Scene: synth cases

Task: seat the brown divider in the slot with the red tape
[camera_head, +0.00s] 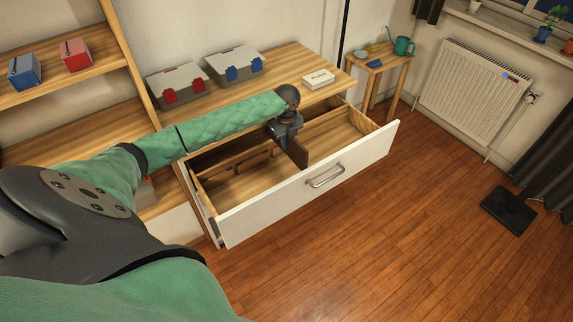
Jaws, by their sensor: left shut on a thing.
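My left gripper (287,136) is over the open drawer (310,185), near its middle, pointing down. It is shut on the brown divider (298,153), a dark, thin board that stands roughly upright across the drawer. The divider's lower part is within the drawer; I cannot tell whether it sits in a slot or hangs just above the floor. Red tape and the slot it marks cannot be made out; the gripper, arm and drawer front hide parts of the inside. My right gripper is not in view.
The drawer has a white front with a metal handle (325,176). On the wooden top are two grey cases, with red latches (180,86) and blue latches (236,64), and a small white box (319,79). Shelves stand at left. The floor (400,230) in front is clear.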

